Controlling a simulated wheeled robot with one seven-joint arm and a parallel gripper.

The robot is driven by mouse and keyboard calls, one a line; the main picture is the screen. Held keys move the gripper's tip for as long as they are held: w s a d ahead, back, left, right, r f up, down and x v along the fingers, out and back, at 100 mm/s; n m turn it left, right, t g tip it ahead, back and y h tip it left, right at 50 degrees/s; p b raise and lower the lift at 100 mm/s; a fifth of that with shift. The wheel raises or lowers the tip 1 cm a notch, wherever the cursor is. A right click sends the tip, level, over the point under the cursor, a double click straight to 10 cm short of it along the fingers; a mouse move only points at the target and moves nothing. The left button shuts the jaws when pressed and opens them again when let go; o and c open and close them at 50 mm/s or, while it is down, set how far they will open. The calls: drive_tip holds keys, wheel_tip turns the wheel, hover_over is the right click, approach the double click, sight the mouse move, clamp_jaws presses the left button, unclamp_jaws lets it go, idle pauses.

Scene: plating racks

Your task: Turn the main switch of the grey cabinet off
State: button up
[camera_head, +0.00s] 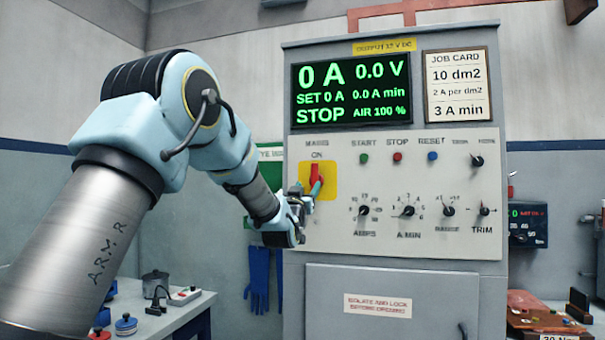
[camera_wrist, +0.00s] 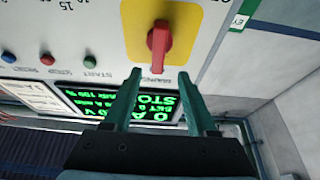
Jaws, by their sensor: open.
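The grey cabinet (camera_head: 395,250) stands in front of me with a light control panel. Its main switch (camera_head: 316,175) is a red handle on a yellow plate, under the labels "MAINS" and "ON". The handle stands roughly upright. My gripper (camera_head: 307,195) is at the lower left of the switch and partly covers the yellow plate. In the wrist view the red switch handle (camera_wrist: 158,42) lies just beyond the two fingertips. My gripper (camera_wrist: 158,75) is open there, with nothing between its fingers. Whether a finger touches the handle cannot be told.
The display (camera_head: 350,90) reads 0 A, 0.0 V and STOP. Start, stop and reset buttons (camera_head: 397,157) and several black knobs (camera_head: 408,211) sit right of the switch. Blue gloves (camera_head: 259,280) hang left of the cabinet. A bench (camera_head: 165,318) stands lower left.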

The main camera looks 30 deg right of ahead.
sight(314, 177)
drive_tip(key=p+x, duration=0.4)
drive_tip(key=x, duration=0.4)
drive_tip(key=shift+d, duration=0.2)
drive_tip(key=shift+s+f, duration=0.1)
clamp_jaws()
